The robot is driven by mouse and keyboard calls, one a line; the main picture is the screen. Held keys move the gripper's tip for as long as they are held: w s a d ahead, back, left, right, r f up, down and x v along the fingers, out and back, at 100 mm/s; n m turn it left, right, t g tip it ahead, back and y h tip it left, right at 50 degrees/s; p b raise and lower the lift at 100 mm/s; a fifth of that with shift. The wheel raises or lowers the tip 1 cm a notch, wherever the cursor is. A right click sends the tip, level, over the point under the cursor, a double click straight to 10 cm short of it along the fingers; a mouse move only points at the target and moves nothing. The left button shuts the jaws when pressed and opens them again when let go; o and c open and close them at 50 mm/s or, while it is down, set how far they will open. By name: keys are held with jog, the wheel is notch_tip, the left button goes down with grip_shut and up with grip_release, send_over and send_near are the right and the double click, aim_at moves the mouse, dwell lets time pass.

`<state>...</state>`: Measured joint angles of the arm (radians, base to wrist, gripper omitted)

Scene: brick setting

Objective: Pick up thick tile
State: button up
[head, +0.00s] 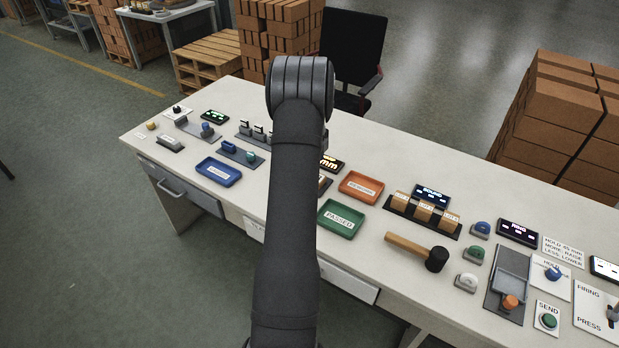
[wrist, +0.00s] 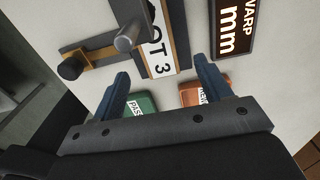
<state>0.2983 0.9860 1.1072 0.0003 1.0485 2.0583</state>
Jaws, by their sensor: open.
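No tile is labelled thick, so I cannot tell which is the thick one. In the wrist view a tile with a white "LOT 3" label (wrist: 157,42) sits in a dark fixture with grey knobs. My gripper (wrist: 161,67) is open, its two blue fingers apart on either side of that tile's lower end; I see nothing held, and contact cannot be told. In the head view my arm hides the gripper and most of this fixture. Three tan labelled blocks (head: 424,211) stand in a dark rack to the right.
Green "PASSED" tray (head: 341,219), orange tray (head: 361,187) and blue tray (head: 218,172) lie on the white table (head: 180,213). A mallet (head: 418,251) lies right of the green tray.

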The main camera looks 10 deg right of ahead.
notch_tip(320, 180, down, 5)
jog(key=shift+s+a+f, duration=0.1)
jog(key=shift+f, duration=0.05)
jog(key=c, duration=1)
jog(key=shift+c, duration=0.7)
